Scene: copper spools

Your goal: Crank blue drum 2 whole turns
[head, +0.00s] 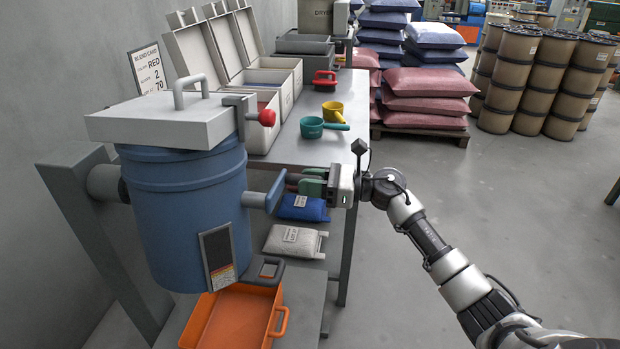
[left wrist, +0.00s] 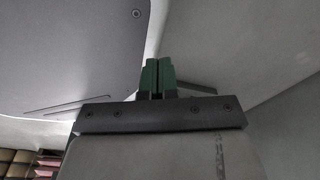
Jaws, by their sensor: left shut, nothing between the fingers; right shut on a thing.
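The blue drum (head: 190,215) hangs in a grey stand at the left, tilted a little, with a light grey lid (head: 155,122) on top. A blue-grey crank (head: 273,192) sticks out from its right side. My right gripper (head: 306,184), with green fingers, is shut on the crank's handle (head: 292,178), which it partly hides. My left gripper (left wrist: 158,76) shows only in the left wrist view. Its green fingers are together and empty, facing plain grey surfaces.
An orange tray (head: 238,318) lies below the drum. The bench (head: 340,150) behind holds open boxes, a red scoop (head: 324,80), a yellow scoop (head: 333,110) and a teal scoop (head: 313,127). Bags lie on a lower shelf. The floor (head: 470,210) at the right is clear.

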